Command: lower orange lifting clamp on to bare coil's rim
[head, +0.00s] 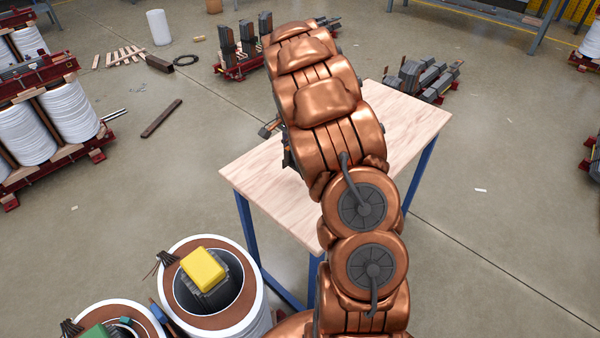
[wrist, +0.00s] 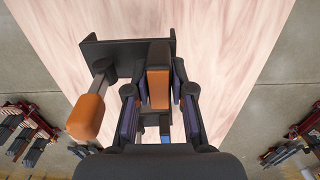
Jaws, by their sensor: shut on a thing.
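The orange lifting clamp (wrist: 158,90) has an orange block, a dark body and an orange-tipped arm (wrist: 86,117) out to the left. In the wrist view my gripper (wrist: 160,86) is shut on its orange block, one finger on each side. The clamp is over the pale wooden table; its height cannot be told. In the head view my copper arm hides most of the gripper and clamp. Two white coils with brown tops stand at the lower left: one (head: 257,303) has a yellow block (head: 204,270) in its opening, the other (head: 145,308) a green block (head: 98,334). Neither looks bare.
The wooden table (head: 415,118) with blue legs stands under my arm, its visible top mostly clear. Red-framed coils (head: 72,118) stand at the left. Dark core parts (head: 245,45) stand behind the table, others (head: 425,78) at its far right. Open floor lies to the right.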

